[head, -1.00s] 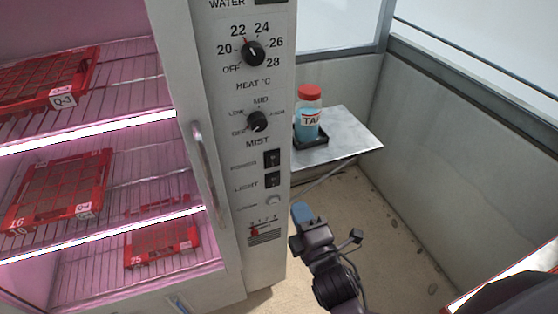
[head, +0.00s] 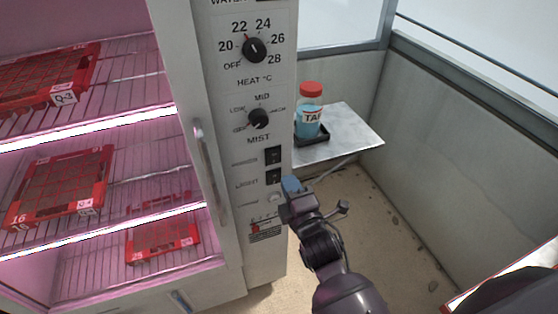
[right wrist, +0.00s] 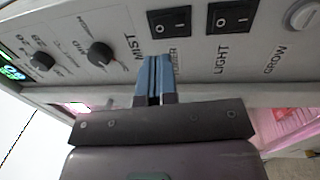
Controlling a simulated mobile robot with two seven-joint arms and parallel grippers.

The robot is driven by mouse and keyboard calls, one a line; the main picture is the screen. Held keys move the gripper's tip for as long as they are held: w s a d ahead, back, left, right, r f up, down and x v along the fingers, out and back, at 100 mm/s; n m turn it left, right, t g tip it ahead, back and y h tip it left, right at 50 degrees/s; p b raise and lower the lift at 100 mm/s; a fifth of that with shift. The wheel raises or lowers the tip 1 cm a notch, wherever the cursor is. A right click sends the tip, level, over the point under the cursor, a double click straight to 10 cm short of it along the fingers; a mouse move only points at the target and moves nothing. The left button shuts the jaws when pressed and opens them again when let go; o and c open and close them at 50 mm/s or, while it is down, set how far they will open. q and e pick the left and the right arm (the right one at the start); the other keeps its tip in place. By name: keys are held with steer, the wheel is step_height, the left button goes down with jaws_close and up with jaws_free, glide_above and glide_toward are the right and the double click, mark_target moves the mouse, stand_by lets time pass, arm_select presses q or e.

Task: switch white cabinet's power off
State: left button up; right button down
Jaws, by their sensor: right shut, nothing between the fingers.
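The white cabinet (head: 268,270) stands at the left with its control panel facing me. Its black POWER rocker switch (head: 272,155) sits above the LIGHT rocker switch (head: 273,177). In the right wrist view the POWER switch (right wrist: 171,21) is just beyond my fingertips and the LIGHT switch (right wrist: 230,17) is to its right. I cannot tell which way the POWER rocker is tipped. My right gripper (head: 291,185) is shut and empty, its blue fingertips in front of the panel's right edge near the LIGHT switch. It also shows in the right wrist view (right wrist: 153,75). My left gripper is not in view.
HEAT (head: 255,49) and MIST (head: 259,118) knobs sit above the switches. The cabinet door handle (head: 208,165) stands out left of the panel. A red-capped bottle (head: 309,112) stands on a metal shelf (head: 350,135) behind. Red trays (head: 62,185) sit inside the cabinet.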

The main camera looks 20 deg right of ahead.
mark_target(275, 153)
steer(key=w, duration=0.5)
steer(key=w+r, duration=0.1)
steer(key=w, duration=0.1)
steer(key=shift+w+a, duration=0.1)
steer(key=shift+w, duration=0.05)
steer(key=shift+w+r+p, duration=0.25)
steer(key=shift+r+p, duration=0.2)
steer(key=shift+p, duration=0.4)
steer(key=shift+g, duration=0.3)
steer(key=shift+f, duration=0.25)
